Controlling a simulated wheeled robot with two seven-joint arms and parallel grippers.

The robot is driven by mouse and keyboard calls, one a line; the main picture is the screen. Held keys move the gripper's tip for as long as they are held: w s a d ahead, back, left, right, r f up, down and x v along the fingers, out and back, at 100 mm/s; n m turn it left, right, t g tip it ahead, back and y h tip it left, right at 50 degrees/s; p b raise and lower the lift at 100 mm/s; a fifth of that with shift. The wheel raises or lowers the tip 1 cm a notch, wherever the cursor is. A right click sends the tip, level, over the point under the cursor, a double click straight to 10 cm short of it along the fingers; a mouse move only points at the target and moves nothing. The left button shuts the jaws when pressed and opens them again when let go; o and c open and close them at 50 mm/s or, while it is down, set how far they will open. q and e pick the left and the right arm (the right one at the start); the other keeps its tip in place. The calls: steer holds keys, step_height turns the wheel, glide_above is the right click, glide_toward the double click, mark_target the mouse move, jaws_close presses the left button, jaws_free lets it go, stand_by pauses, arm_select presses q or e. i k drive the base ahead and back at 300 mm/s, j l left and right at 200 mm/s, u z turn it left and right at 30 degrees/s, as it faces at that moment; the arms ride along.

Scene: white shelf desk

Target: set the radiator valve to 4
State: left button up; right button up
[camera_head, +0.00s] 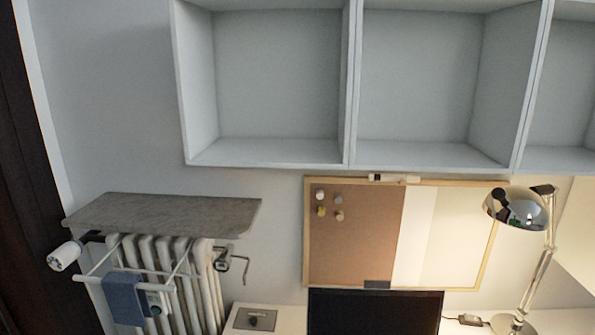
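The radiator valve (66,256) is a white, round knob at the upper left end of the radiator, sticking out to the left. Its end face has small dark markings, too small to read, so its setting cannot be told. The white column radiator (205,285) stands at the lower left against the wall. Neither of my grippers shows in the head view.
A grey stone-like shelf (165,213) covers the radiator. A white rack with a blue cloth (124,298) hangs on its front. To the right are a monitor (375,312), a corkboard (355,235) and a chrome lamp (515,209). Empty white shelves (270,152) hang above.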

mark_target(64, 255)
steer(key=j+u, duration=0.2)
steer(key=u, duration=1.15)
